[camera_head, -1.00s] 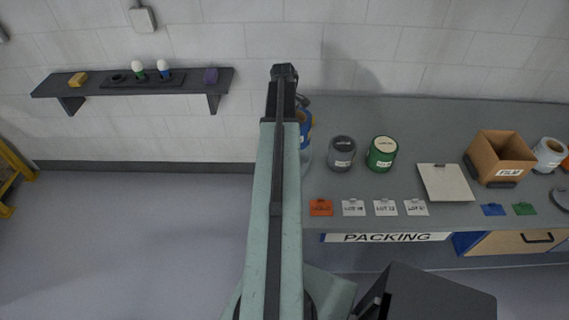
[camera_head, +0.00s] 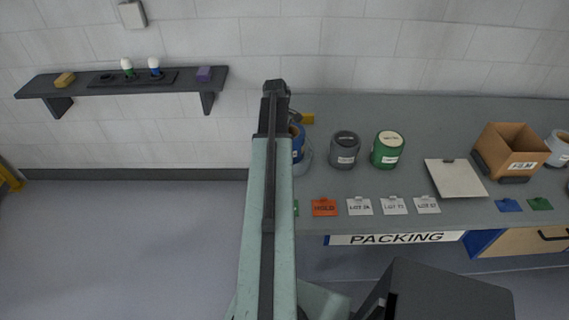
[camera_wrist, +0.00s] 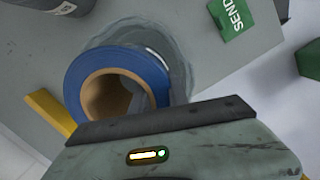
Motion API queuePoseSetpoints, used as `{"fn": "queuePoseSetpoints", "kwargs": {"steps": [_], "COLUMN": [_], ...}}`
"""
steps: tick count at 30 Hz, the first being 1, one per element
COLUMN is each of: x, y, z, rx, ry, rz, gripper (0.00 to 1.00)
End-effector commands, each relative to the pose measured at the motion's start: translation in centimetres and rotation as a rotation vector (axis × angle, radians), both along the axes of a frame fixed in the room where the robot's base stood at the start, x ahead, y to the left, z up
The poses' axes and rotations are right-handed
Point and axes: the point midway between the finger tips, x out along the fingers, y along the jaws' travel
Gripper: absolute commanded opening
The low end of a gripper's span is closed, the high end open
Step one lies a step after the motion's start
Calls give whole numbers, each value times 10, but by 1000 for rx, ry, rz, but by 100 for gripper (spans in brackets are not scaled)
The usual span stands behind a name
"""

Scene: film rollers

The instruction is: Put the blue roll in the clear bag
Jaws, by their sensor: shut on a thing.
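The blue roll (camera_head: 297,143) shows at the right edge of my arm in the head view, partly hidden by it. In the wrist view the blue roll (camera_wrist: 78,85) has a tan core and its open end faces the camera. The clear bag (camera_head: 306,160) stands on the bench at the roll, and its see-through wall (camera_wrist: 181,62) curves around the roll's far and right sides in the wrist view. I cannot tell how deep the roll sits in it. My gripper (camera_wrist: 145,98) is shut on the blue roll; its fingers are mostly hidden.
A grey tub (camera_head: 345,150) and a green tub (camera_head: 387,150) stand right of the bag. An orange HOLD tag (camera_head: 324,207) and several pale lot tags lie in front. A yellow block (camera_head: 307,118) lies behind the bag. A green SEND tag (camera_wrist: 233,18) lies close by.

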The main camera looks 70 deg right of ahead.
Motion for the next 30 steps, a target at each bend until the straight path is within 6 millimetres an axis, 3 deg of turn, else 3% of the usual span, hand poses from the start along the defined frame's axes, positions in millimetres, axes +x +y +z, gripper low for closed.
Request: {"fn": "queuePoseSetpoints", "kwargs": {"steps": [6,13,25,26,27,28,30], "x": [0,-1,-1,-1,-1,-1,-1], "y": [0,0,-1,-1,-1,-1,-1], "z": [-9,-43,-45,-44,-43,-43,-43], "rx": [-1,-1,-1,0,0,0,0], "ry": [0,0,0,0,0,0,0], "rz": [-1,-1,-2,-2,-2,-2,-2], "gripper": [0,0,0,26,37,42,42]}}
